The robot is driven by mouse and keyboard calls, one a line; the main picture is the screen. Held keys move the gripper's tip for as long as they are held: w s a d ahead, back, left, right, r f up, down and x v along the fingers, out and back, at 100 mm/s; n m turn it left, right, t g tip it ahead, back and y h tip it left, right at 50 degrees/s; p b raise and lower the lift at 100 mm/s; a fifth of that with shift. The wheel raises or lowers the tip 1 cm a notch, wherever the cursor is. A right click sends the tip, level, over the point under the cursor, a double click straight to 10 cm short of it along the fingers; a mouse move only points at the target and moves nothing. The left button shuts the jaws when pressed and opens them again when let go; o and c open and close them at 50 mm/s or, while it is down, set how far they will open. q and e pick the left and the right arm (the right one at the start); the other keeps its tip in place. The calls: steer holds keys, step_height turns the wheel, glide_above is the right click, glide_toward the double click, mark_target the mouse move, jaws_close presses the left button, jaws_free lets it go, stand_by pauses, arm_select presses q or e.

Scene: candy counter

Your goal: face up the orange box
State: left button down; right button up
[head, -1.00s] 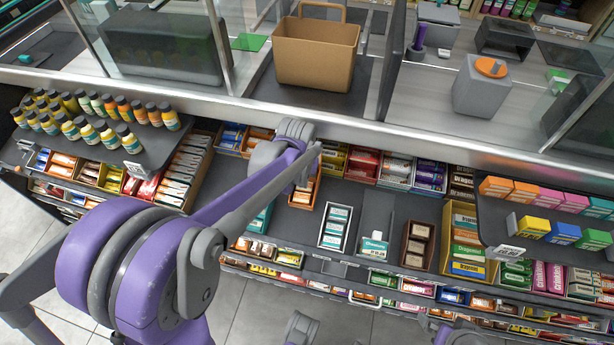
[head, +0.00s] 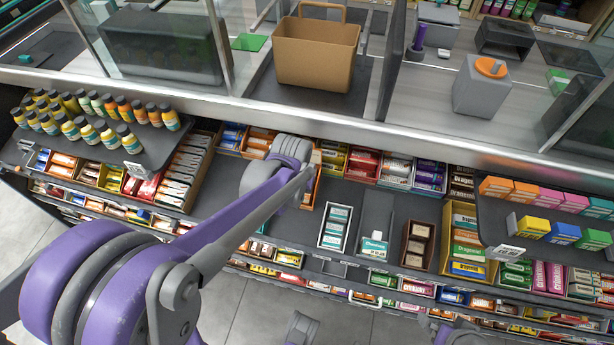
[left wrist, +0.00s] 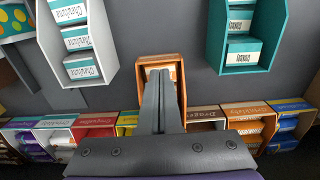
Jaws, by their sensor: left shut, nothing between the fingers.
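The orange box (head: 316,187) is a small open-topped orange tray on the dark counter shelf, partly hidden by my left arm in the head view. In the left wrist view the orange box (left wrist: 145,61) shows its rim and some orange and white contents. My left gripper (left wrist: 161,72) is shut and empty. Its fingertips overlap the box opening in that view; I cannot tell whether they touch it. In the head view the left fingers are hidden behind my wrist. My right gripper is not clearly visible.
A white tray of teal-labelled boxes (head: 323,241) stands beside the orange box, and a teal tray (left wrist: 217,48) on its other side. A row of candy boxes (head: 361,163) lines the back under a metal ledge (head: 420,142). Bare dark shelf (head: 220,185) lies to the left.

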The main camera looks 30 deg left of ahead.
arm_select(q)
steer(key=shift+s+d+f, duration=0.15)
steer(key=shift+s+d, duration=0.05)
steer(key=shift+s, duration=0.65)
steer(key=shift+s+d+f, duration=0.15)
steer(key=shift+s+d, duration=0.05)
steer(key=shift+s, duration=0.6)
steer(key=shift+s+d+f, duration=0.15)
steer(key=shift+s+d, duration=0.05)
steer(key=shift+s, duration=0.65)
steer(key=shift+r, duration=0.1)
step_height(320, 180, up, 7)
steer(key=s+p, duration=0.1)
steer(key=p, duration=0.5)
steer(key=shift+d, duration=0.15)
steer(key=shift+s, duration=0.1)
